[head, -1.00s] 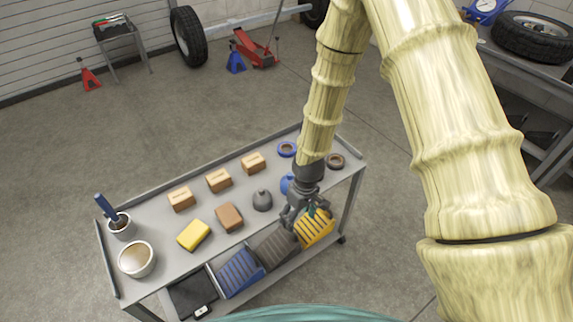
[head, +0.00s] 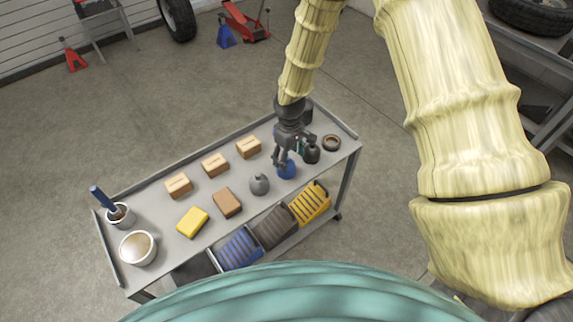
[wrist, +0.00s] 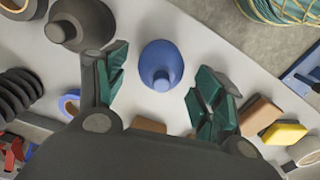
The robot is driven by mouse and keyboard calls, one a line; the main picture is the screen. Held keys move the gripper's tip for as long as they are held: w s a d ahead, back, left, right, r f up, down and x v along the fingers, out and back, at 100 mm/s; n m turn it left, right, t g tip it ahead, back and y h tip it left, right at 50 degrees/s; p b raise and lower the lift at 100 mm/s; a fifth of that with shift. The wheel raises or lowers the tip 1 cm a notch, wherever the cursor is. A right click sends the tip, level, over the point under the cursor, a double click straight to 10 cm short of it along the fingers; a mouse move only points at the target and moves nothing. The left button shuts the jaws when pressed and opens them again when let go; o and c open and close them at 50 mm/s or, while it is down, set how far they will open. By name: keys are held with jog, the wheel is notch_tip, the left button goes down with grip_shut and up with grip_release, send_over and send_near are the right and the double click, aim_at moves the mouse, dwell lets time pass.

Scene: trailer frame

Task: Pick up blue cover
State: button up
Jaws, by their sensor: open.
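The blue cover (head: 287,171) is a small rounded cone with a narrow neck. It stands on the top shelf of the grey cart, toward the right end. In the wrist view the blue cover (wrist: 161,62) lies between the two green-padded fingers, with clear gaps on both sides. My gripper (head: 284,162) is open and empty, close above the cover. Its fingers partly hide the cover in the head view. The open fingers (wrist: 162,88) also show in the wrist view.
A dark cover (head: 311,153) and a dark ring (head: 331,142) stand right of the blue cover, and a grey cover (head: 259,184) stands left. Cardboard boxes (head: 215,164), a yellow block (head: 192,221) and a white tub (head: 138,248) lie further left. Bins (head: 308,203) sit below.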

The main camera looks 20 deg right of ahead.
jog(key=shift+w+a+f+p, duration=0.1)
jog(key=shift+a+f+p, duration=0.1)
jog(key=shift+f, duration=0.7)
jog(key=shift+w+a+f+p, duration=0.1)
jog(key=shift+f+p, duration=0.1)
jog(key=shift+f, duration=0.7)
jog(key=shift+a+f+p, duration=0.1)
jog(key=shift+f+p, duration=0.1)
jog(key=shift+f, duration=0.7)
jog(key=c, duration=0.6)
